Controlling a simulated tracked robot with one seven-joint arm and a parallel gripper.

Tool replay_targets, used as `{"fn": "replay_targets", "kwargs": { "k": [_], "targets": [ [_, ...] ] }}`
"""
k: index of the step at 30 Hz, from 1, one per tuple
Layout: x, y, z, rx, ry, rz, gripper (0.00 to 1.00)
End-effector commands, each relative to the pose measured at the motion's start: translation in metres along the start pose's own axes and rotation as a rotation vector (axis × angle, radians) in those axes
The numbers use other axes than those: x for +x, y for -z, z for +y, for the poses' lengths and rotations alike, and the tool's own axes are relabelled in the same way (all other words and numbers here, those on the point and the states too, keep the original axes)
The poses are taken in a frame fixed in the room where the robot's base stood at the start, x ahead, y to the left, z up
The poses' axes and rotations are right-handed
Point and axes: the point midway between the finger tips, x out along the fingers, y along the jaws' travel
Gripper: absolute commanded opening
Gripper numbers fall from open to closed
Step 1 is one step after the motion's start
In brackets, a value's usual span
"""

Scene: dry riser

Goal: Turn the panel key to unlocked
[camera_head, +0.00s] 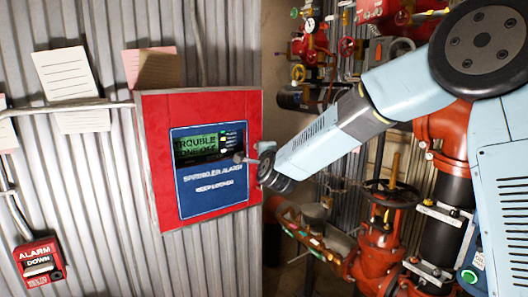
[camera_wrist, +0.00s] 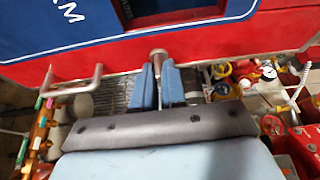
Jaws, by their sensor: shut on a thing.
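The red alarm panel (camera_head: 152,165) is on the corrugated wall, with a blue front (camera_head: 212,195) reading "SPRINKLER ALARM" and a lit green screen (camera_head: 196,143) starting with "TROUBLE". In the wrist view the panel's red edge (camera_wrist: 200,40) and blue front (camera_wrist: 60,30) fill the top. My gripper (camera_head: 247,160) is at the panel's right side. In the wrist view my gripper (camera_wrist: 158,86) has its two blue fingers close together on the panel key, a small grey round piece (camera_wrist: 158,55) at the panel's edge. The fingers hide most of it, and I cannot read its turn position.
A red "ALARM DOWN" box (camera_head: 40,263) is at the lower left. Paper notes (camera_head: 70,78) hang above left of the panel. Red pipes and a valve wheel (camera_head: 390,193) crowd the right, behind and below my arm.

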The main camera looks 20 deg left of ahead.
Motion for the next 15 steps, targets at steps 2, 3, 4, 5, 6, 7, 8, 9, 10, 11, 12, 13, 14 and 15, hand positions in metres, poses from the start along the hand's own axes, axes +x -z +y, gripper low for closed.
{"fn": "replay_targets", "kwargs": {
  "k": [2,3,4,5,6,7,8,9,10,11,12,13,14,15],
  "targets": [
    [0.0007,0.0022,-0.0004,0.017,-0.006,0.004,0.00],
    [0.0008,0.0024,-0.0004,0.024,-0.009,0.004,0.00],
    [0.0008,0.0024,-0.0004,0.028,-0.011,0.004,0.00],
    [0.0008,0.0025,-0.0004,0.032,-0.012,0.004,0.00],
    [0.0008,0.0025,-0.0004,0.035,-0.013,0.004,0.00],
    [0.0008,0.0025,-0.0003,0.037,-0.014,0.004,0.00],
    [0.0008,0.0025,-0.0003,0.039,-0.015,0.004,0.00],
    [0.0008,0.0025,-0.0003,0.040,-0.016,0.004,0.00],
    [0.0008,0.0026,-0.0002,0.040,-0.016,0.004,0.00],
    [0.0008,0.0026,-0.0002,0.040,-0.016,0.004,0.00],
    [0.0008,0.0027,-0.0001,0.040,-0.016,0.004,0.00],
    [0.0008,0.0027,-0.0001,0.040,-0.016,0.004,0.00],
    [0.0008,0.0027,0.0000,0.040,-0.016,0.004,0.00],
    [0.0008,0.0027,0.0000,0.040,-0.016,0.004,0.00]
  ]
}}
